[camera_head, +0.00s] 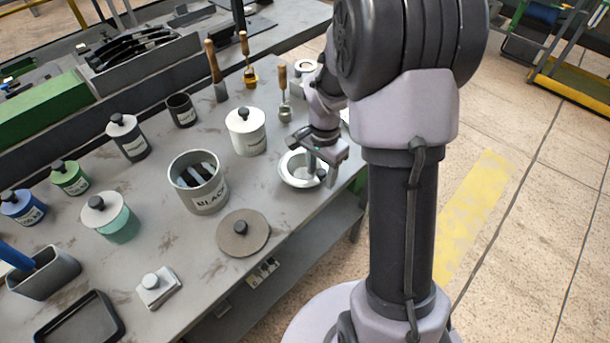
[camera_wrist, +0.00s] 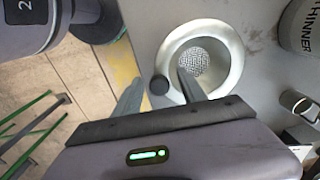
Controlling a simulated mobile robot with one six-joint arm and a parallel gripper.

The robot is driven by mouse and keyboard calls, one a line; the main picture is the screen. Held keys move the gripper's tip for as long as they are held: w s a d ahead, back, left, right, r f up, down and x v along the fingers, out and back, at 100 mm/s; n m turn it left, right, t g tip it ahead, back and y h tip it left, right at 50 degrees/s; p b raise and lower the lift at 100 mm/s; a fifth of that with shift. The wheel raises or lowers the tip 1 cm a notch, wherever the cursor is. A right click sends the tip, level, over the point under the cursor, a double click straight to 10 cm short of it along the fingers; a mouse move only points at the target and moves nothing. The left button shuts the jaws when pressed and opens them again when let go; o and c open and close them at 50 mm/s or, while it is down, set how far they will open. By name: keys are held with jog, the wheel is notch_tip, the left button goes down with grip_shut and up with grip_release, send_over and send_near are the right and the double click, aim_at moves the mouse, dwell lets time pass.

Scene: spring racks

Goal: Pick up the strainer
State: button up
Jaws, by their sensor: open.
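The strainer (camera_head: 291,178) is a pale metal bowl near the table's right edge. In the wrist view it (camera_wrist: 233,65) shows a round mesh bottom and a dark knob at its lower-left rim. My gripper (camera_head: 320,163) is over the strainer's right side, pointing down. In the wrist view my gripper (camera_wrist: 158,80) is open, with the knob and near rim between its fingers. The right finger overlaps the bowl's inside, and the left finger is outside it, over the table edge. I cannot tell whether either finger touches it.
The grey table (camera_head: 205,255) holds a white canister (camera_head: 246,132), a grey pot labelled BLACK (camera_head: 200,190), a round lid (camera_head: 243,233) and a small scoop-like tool (camera_head: 284,100) near the strainer. In the wrist view a THINNER container (camera_wrist: 300,30) stands to the right. Open floor lies beyond the table's edge.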

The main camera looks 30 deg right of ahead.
jog(key=shift+r, duration=0.15)
jog(key=shift+c, duration=0.9)
grip_shut()
jog(key=shift+r, duration=0.1)
